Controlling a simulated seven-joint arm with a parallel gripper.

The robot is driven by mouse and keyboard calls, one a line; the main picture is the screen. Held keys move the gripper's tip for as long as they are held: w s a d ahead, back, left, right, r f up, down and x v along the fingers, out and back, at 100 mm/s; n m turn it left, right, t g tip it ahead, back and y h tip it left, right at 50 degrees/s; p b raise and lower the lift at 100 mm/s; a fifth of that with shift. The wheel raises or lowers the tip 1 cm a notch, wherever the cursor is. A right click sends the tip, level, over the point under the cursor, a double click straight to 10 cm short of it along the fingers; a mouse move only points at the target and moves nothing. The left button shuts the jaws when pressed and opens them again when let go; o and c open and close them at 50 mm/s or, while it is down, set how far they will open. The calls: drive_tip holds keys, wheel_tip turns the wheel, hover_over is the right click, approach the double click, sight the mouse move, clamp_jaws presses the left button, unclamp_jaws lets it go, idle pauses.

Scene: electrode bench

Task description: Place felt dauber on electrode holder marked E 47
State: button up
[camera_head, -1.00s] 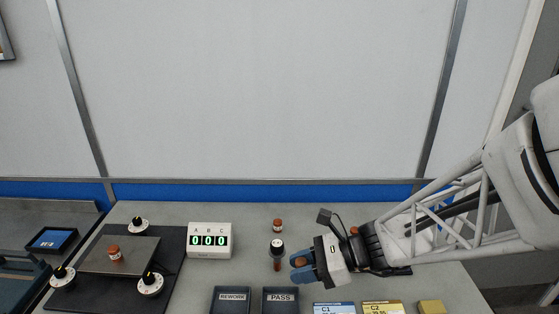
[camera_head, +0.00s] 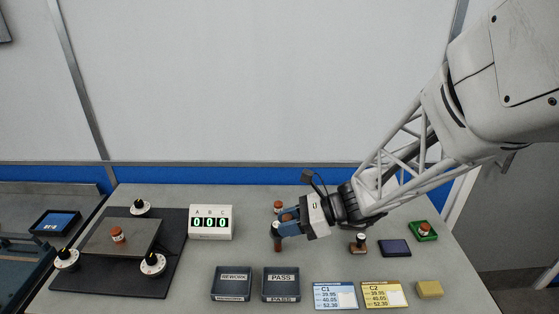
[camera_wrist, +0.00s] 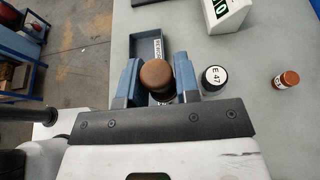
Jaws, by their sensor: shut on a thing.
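My gripper (camera_head: 285,223) has its blue fingers shut on a brown, round-topped piece, which looks like the felt dauber (camera_wrist: 156,75). Only its top and a little of its lower part show in the wrist view. The electrode holder marked E 47 (camera_wrist: 214,77) is a dark cylinder with a white labelled top. In the wrist view it stands just right of the right finger, apart from the held dauber. In the head view the gripper partly covers the holder (camera_head: 277,242); I cannot tell the gap between them.
A small red-brown bottle (camera_wrist: 286,79) stands beyond the holder. The counter box (camera_head: 210,222) reads 000 to the left. REWORK (camera_head: 231,283) and PASS (camera_head: 281,283) trays lie in front. A stamp (camera_head: 358,243), dark pad (camera_head: 394,248), green box (camera_head: 422,236) and yellow block (camera_head: 429,289) lie right.

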drive_tip(key=shift+w+a+f, duration=0.1)
drive_tip(key=shift+w+a, duration=0.3)
drive_tip(key=shift+w, duration=0.8)
drive_tip(key=shift+w+a+f, duration=0.15)
drive_tip(key=shift+w+a, duration=0.25)
drive_tip(key=shift+w, duration=0.75)
drive_tip(key=shift+w+a+f, duration=0.1)
drive_tip(key=shift+w+a, duration=0.3)
drive_tip(key=shift+w, duration=0.8)
drive_tip(key=shift+f, duration=1.75)
drive_tip(key=shift+f, duration=0.2)
drive_tip(key=o, duration=0.9)
drive_tip(key=shift+r, duration=0.2)
drive_tip(key=shift+v, duration=6)
